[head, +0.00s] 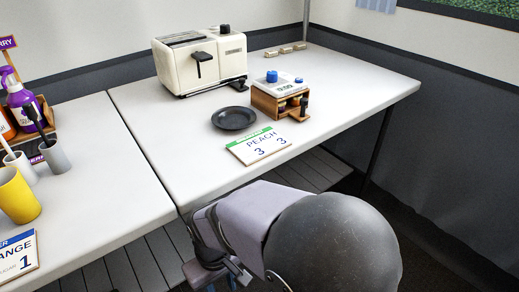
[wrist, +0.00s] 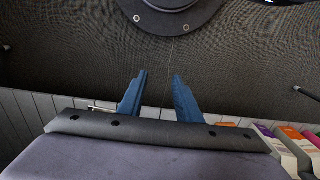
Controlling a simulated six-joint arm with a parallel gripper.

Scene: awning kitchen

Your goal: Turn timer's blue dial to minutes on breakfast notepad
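The timer (head: 278,89) sits on a wooden stand on the white table, right of centre in the head view. Its large blue dial (head: 272,76) stands up at the left of its sloped top, above a small green display too small to read surely. A smaller blue knob (head: 298,80) is to the right. The notepad (head: 260,146) lies nearer the table's front edge, with a green header, "PEACH" and what looks like two 3s. In the wrist view my gripper (wrist: 160,74) has two blue fingers apart with nothing between them. It is away from the timer, below the tabletop edge.
A cream toaster (head: 203,60) stands behind, with a dark plate (head: 234,118) in front of it. A small dark upright object (head: 304,105) stands at the stand's right. Cups, including a yellow one (head: 18,195), and bottles are on the left table (head: 100,190).

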